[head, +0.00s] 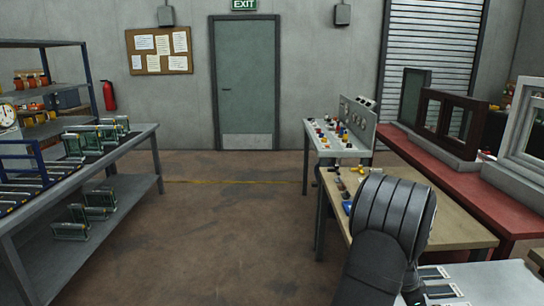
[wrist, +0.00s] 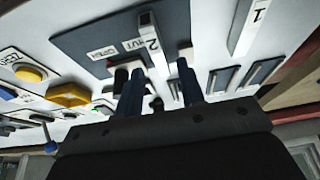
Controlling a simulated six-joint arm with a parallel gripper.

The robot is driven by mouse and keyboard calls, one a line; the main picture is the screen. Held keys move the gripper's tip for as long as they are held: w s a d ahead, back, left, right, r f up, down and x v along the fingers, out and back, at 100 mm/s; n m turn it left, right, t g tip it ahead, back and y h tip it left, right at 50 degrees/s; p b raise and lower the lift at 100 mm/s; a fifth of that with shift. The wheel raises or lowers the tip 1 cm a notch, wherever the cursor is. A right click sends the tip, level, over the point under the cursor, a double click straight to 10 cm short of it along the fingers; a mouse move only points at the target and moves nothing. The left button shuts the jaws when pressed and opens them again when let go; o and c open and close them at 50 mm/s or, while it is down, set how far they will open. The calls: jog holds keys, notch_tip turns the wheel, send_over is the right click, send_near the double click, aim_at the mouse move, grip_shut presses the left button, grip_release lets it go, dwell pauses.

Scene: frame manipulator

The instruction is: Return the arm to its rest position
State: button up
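My arm (head: 385,235) shows in the head view as dark, rounded links at the lower right, over the wooden bench. My gripper (wrist: 157,90) shows in the wrist view with two dark fingers apart and a gap between them. A white lever marked 2 (wrist: 152,45) stands just beyond the gap, on a dark blue plate (wrist: 90,42) with labels that seem to read OPEN and SHUT. I see no grip on the lever, but cannot tell how far it is from the fingertips. The fingers are hidden in the head view.
In the wrist view, a second white lever marked 1 (wrist: 245,28), a yellow button (wrist: 30,73) and a yellow knob (wrist: 68,96) sit on the white panel. A wooden bench (head: 445,215), a red bench (head: 455,190) and a grey rack (head: 110,155) flank open floor (head: 220,230).

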jog(key=shift+f, duration=0.8)
jog(key=shift+a, duration=0.15)
jog(key=v, duration=1.1)
jog(key=x, duration=1.1)
jog(key=shift+f, duration=0.35)
jog(key=shift+d+r, duration=0.2)
jog(key=shift+r, duration=0.05)
notch_tip(320, 180, up, 4)
jog(key=shift+f, duration=0.2)
jog(key=s+d+r, duration=0.3)
jog(key=s+r, duration=0.4)
jog(key=s, duration=0.4)
jog(key=w+d+f, duration=0.1)
jog(key=w+d, duration=0.1)
jog(key=w, duration=1.8)
jog(key=shift+n, duration=0.4)
jog(key=w+a+f, duration=0.1)
jog(key=w+f, duration=0.1)
jog(key=w, duration=0.1)
jog(key=w+a+f, duration=0.2)
jog(key=w, duration=0.2)
jog(key=w+a+f, duration=0.2)
jog(key=w, duration=0.1)
jog(key=shift+w+f, duration=0.25)
jog(key=shift+f, duration=0.15)
